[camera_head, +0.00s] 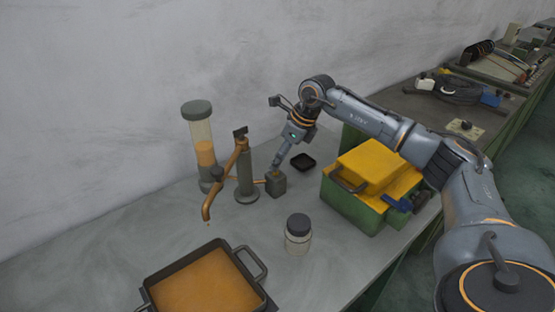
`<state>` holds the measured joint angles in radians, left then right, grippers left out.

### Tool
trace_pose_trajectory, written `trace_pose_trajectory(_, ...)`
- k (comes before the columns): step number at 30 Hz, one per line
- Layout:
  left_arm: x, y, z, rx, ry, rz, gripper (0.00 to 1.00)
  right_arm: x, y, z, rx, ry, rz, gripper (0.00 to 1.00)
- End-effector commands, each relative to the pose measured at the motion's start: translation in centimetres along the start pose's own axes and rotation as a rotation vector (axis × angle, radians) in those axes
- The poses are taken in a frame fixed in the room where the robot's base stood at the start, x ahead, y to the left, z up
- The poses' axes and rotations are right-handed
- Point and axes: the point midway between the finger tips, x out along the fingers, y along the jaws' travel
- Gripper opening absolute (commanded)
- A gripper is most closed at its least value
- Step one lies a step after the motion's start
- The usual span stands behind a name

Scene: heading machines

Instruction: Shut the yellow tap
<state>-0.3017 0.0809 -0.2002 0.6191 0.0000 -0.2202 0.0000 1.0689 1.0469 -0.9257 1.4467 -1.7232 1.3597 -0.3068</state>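A brass-yellow tap (210,203) with a curved spout comes off a dark grey upright post (244,178). The spout points down at the left, with what looks like a small drop below its mouth. A short yellow stub runs from the post toward a dark grey block (277,187) at its right. My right gripper (276,173) points down at this block from above, very close to it or touching it. Its fingers are too small to tell whether they are open or shut on it. My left gripper is not in view.
A tray of orange liquid (206,284) stands in front of the tap. A clear cylinder (202,146) stands behind, a lidded jar (298,238) in front. A small black dish (303,162) and a green-yellow toolbox (350,208) are right. The wall borders the bench.

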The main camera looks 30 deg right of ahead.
Motion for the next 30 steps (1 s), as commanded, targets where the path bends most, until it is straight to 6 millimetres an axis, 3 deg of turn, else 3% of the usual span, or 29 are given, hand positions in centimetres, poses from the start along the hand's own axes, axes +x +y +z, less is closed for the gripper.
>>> trace_pose_trajectory(6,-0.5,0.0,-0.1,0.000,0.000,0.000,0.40,2.3,0.0,0.1,0.000,-0.001,0.001,0.64)
trace_pose_trajectory(16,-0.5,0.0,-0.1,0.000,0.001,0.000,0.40,2.8,0.0,0.0,-0.001,-0.001,0.000,0.64)
trace_pose_trajectory(17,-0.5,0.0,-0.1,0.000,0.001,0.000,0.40,2.8,0.0,0.0,-0.001,-0.001,0.000,0.62)
trace_pose_trajectory(24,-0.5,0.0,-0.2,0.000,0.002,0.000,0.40,2.7,0.0,0.0,-0.001,-0.001,0.000,0.13)
trace_pose_trajectory(30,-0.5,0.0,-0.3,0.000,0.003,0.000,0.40,2.7,0.0,0.0,0.008,-0.001,-0.003,0.10)
